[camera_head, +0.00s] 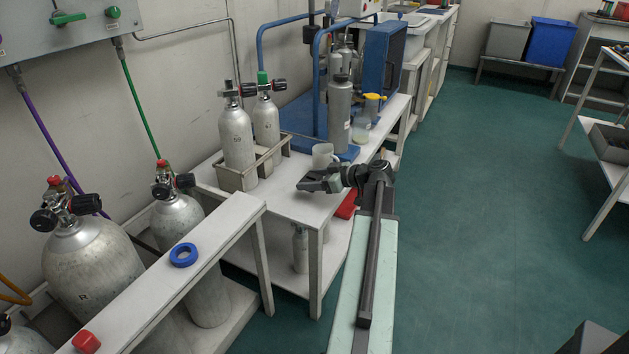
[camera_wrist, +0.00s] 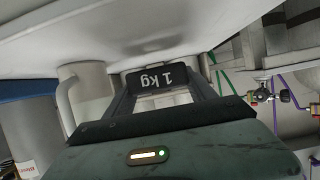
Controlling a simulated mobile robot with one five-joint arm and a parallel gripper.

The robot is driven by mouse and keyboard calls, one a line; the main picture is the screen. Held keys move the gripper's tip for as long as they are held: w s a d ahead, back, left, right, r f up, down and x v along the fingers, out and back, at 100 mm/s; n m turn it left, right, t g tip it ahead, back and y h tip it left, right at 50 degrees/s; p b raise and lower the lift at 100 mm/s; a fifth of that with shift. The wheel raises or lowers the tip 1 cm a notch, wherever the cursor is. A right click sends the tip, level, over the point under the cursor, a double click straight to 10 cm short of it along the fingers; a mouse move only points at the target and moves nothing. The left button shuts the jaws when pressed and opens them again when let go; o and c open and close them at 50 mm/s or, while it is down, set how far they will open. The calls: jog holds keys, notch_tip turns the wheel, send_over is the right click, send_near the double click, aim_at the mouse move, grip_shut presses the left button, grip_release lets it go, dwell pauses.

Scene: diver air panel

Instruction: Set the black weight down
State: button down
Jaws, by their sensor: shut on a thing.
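The black weight, marked "1 kg" upside down, shows between the fingers of my gripper (camera_wrist: 163,88) in the wrist view. Its dark face (camera_wrist: 163,77) is close to the white bench surface, and I cannot tell whether it touches. In the head view my gripper (camera_head: 307,183) is over the white bench top (camera_head: 283,200), near its front end. There the dark weight cannot be told apart from the dark fingers. My gripper is shut on the weight.
A pale mug (camera_head: 322,156) stands just behind my gripper; it also shows in the wrist view (camera_wrist: 88,92). A rack (camera_head: 237,180) with two small cylinders stands to the left. A grey bottle (camera_head: 340,115) and yellow-topped jar (camera_head: 361,130) stand farther back. The bench's front corner is clear.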

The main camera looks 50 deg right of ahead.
jog(key=shift+f+b, duration=1.3)
jog(key=shift+f, duration=0.35)
jog(key=shift+c, duration=1.5)
grip_release()
